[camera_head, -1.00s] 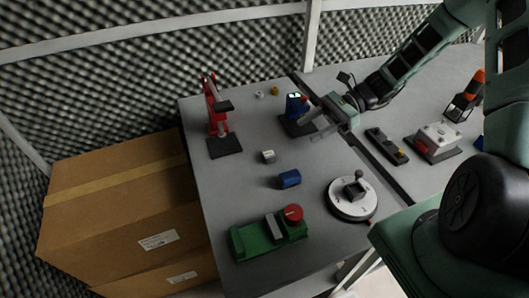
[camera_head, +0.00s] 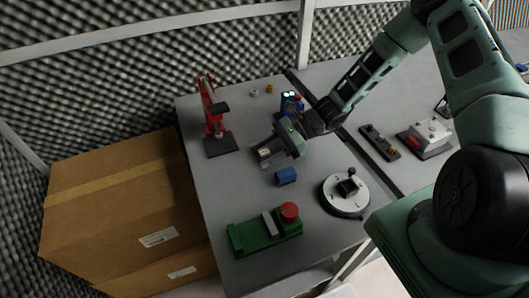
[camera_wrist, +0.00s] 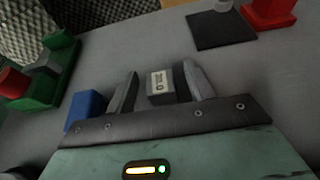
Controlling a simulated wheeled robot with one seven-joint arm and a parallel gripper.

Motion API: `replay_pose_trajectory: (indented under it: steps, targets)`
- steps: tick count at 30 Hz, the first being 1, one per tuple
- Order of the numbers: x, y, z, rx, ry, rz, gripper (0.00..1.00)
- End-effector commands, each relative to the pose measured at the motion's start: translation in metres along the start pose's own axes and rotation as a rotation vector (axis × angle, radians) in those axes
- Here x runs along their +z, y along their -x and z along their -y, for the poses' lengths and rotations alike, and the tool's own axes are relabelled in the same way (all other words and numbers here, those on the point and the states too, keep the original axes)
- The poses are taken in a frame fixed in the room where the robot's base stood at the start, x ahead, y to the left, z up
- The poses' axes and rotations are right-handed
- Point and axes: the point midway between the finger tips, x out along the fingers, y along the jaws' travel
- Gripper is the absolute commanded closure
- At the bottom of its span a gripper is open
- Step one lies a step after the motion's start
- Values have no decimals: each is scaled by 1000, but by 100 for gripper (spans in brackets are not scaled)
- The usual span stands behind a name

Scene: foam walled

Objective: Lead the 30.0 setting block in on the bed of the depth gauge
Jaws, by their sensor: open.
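The setting block (camera_wrist: 160,84), grey with a pale label whose print is too small to read surely, stands on the table between my gripper's fingers. My gripper (camera_wrist: 163,74) is open, one finger on each side of the block, with small gaps showing. In the head view my gripper (camera_head: 268,154) is low over the table and partly hides the block (camera_head: 265,153). A blue device with lit displays (camera_head: 291,101) stands behind my gripper, its base mostly hidden by the arm. A red stand (camera_head: 209,103) rises from a dark plate (camera_head: 221,145). I cannot tell surely which is the depth gauge.
A blue block (camera_head: 286,176) lies close to my gripper, also beside it in the wrist view (camera_wrist: 85,108). A green vise with a red knob (camera_head: 266,231) and a round white dial plate (camera_head: 344,195) stand nearer the front. Cartons (camera_head: 117,205) flank the table's left edge.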

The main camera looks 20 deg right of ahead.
Motion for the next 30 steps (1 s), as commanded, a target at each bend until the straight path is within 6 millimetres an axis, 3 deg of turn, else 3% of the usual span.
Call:
replay_pose_trajectory:
  steps: [7, 8, 13, 23, 30]
  targets:
    - [0, -2, 0, -1, 0, 0, 47]
    - [0, -2, 0, 0, 0, 0, 53]
    - [0, -2, 0, 0, 0, 0, 100]
    - [2, -1, 0, 0, 1, 0, 100]
    - [23, 8, 0, -1, 3, -2, 100]
